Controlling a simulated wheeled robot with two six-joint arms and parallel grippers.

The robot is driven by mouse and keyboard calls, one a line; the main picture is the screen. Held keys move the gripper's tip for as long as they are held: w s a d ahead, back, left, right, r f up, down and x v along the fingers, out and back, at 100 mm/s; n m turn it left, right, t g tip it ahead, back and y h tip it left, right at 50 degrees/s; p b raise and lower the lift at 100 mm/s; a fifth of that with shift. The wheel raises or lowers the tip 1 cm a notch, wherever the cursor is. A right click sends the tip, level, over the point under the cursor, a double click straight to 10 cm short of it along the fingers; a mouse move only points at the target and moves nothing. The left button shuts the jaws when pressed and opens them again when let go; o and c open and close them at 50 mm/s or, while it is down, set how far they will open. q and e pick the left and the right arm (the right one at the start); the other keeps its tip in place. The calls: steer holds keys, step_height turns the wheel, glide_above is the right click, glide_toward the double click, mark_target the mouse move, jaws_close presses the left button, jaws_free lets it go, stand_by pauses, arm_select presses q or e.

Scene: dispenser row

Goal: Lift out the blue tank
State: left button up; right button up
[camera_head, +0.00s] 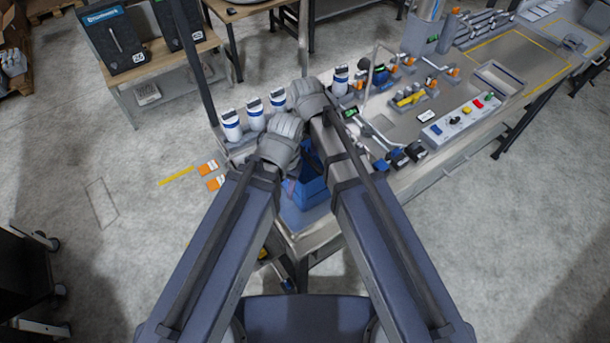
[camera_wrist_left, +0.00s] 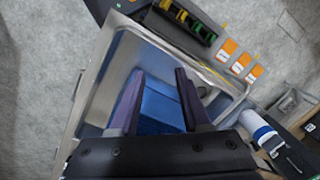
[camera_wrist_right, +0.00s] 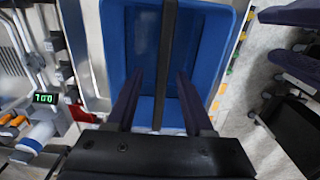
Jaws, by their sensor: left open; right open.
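The blue tank (camera_head: 312,188) is at the near end of the bench, partly hidden by my arms in the head view. In the left wrist view the blue tank (camera_wrist_left: 160,108) sits within a metal basin (camera_wrist_left: 84,128). My left gripper (camera_wrist_left: 160,72) is open, with its fingers over the tank. In the right wrist view the open-topped tank (camera_wrist_right: 206,55) fills the middle, and a dark bar (camera_wrist_right: 165,50) runs across it. My right gripper (camera_wrist_right: 160,73) is open, one finger each side of that bar. I cannot tell whether either gripper touches anything.
Several white bottles (camera_head: 256,118) stand along the bench's back edge. A control panel with coloured buttons (camera_head: 460,120) and other fittings occupy the bench to the right. Orange-and-white cards (camera_wrist_left: 229,46) lie beyond the basin. Open floor lies left.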

step_height(320, 180, down, 4)
steer(key=b, duration=0.3)
steer(key=shift+a, duration=0.1)
steer(key=shift+r, duration=0.15)
steer(key=shift+c, duration=0.3)
jaws_close()
stand_by(0.7)
